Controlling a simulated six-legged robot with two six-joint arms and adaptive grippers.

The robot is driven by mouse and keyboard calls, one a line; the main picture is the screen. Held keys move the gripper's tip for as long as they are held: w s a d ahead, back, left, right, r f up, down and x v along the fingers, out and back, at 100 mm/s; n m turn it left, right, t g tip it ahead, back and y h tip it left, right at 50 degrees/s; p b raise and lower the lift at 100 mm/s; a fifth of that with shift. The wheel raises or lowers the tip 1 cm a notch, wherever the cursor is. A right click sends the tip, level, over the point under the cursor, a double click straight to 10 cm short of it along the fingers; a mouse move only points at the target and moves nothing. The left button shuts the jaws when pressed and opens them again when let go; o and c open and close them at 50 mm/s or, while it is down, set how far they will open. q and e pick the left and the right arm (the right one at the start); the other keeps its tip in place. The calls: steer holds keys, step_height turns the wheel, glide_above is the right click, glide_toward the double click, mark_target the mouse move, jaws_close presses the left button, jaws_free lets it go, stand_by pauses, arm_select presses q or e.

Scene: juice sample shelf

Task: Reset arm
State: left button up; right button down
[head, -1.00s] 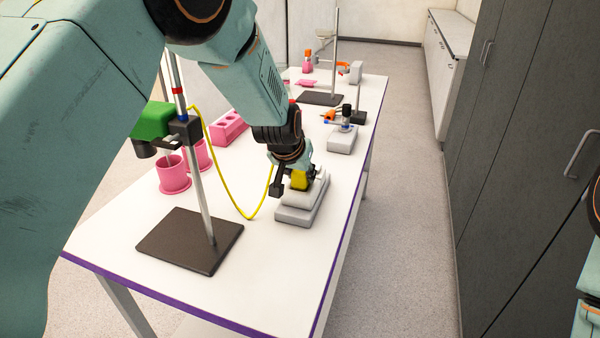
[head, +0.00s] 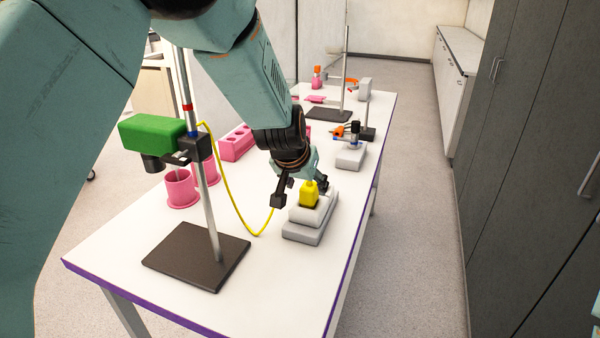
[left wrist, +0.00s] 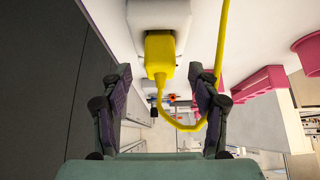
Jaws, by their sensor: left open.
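My left gripper (head: 299,190) is over the table, and its two fingers are spread apart with nothing between their pads. A yellow plug (head: 309,194) sits upright in a pale grey socket block (head: 303,233), just beside the fingers. In the left wrist view the open fingers (left wrist: 160,78) lie on either side of the view, with the plug (left wrist: 159,55) ahead between them, against the white block (left wrist: 155,14). A yellow cable (head: 229,197) loops from the plug to a green device (head: 151,133). My right gripper does not show.
A stand with a dark base plate (head: 196,262) and metal rod is left of the socket block. Pink cups (head: 181,189) and a pink rack (head: 236,143) are behind it. Further stands are at the far end of the table (head: 130,274). Grey cabinets (head: 520,170) line the right.

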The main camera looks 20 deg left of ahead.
arm_select(q)
steer(key=v, duration=0.7)
steer(key=shift+s+r, duration=0.2)
steer(key=shift+s, duration=0.05)
